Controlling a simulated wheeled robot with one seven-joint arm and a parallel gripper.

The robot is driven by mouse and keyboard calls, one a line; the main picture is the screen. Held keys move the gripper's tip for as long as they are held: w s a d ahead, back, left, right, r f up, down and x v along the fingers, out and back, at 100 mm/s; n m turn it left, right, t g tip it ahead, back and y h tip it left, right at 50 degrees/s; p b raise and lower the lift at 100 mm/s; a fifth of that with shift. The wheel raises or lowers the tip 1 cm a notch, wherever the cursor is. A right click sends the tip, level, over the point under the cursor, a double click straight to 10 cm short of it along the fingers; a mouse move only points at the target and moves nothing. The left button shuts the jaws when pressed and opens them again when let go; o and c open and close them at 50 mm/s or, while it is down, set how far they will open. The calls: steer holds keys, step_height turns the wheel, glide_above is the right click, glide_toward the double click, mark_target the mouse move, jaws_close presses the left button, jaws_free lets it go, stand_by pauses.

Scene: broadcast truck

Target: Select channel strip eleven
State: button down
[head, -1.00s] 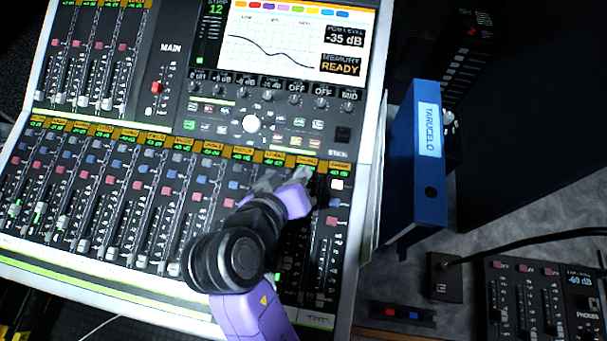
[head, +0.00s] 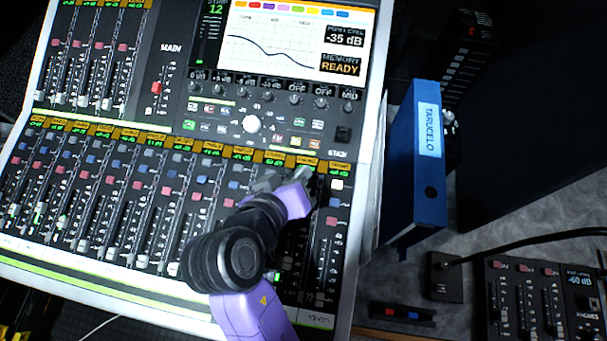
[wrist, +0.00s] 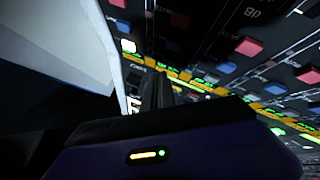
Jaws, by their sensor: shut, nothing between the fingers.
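The mixing console (head: 200,262) has a long lower row of channel strips. The screen (head: 295,40) reads strip 12. The rightmost strip has a lit white button (head: 337,184) near its top; a lit white button also shows in the wrist view (wrist: 128,45). My gripper (head: 303,176) is shut and empty, its tips at the top of the strip just left of the rightmost one, below its orange label (head: 307,161). The gripper and arm hide that strip's upper buttons. I cannot tell whether the tips touch. The fingers also show in the wrist view (wrist: 160,92).
A blue binder (head: 417,170) labelled Tarucelo stands just right of the console. A small mixer (head: 540,300) and a black box (head: 444,278) lie at the lower right. The red main fader (head: 157,87) and knobs (head: 270,97) are above the lower strips.

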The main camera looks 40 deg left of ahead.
steer(key=shift+f, duration=0.1)
steer(key=shift+f, duration=0.35)
steer(key=shift+w+f, duration=0.1)
steer(key=shift+f, duration=0.3)
stand_by(0.9)
steer(key=shift+r, duration=0.15)
steer(key=shift+r+p, duration=0.7)
steer(key=shift+p, duration=0.05)
steer(key=shift+r, duration=0.1)
steer(key=r+p, duration=0.3)
steer(key=s+r+p, duration=0.1)
steer(key=p, duration=0.1)
steer(key=shift+d+r, duration=0.2)
steer(key=shift+r, duration=0.2)
steer(key=shift+w, duration=0.1)
stand_by(0.4)
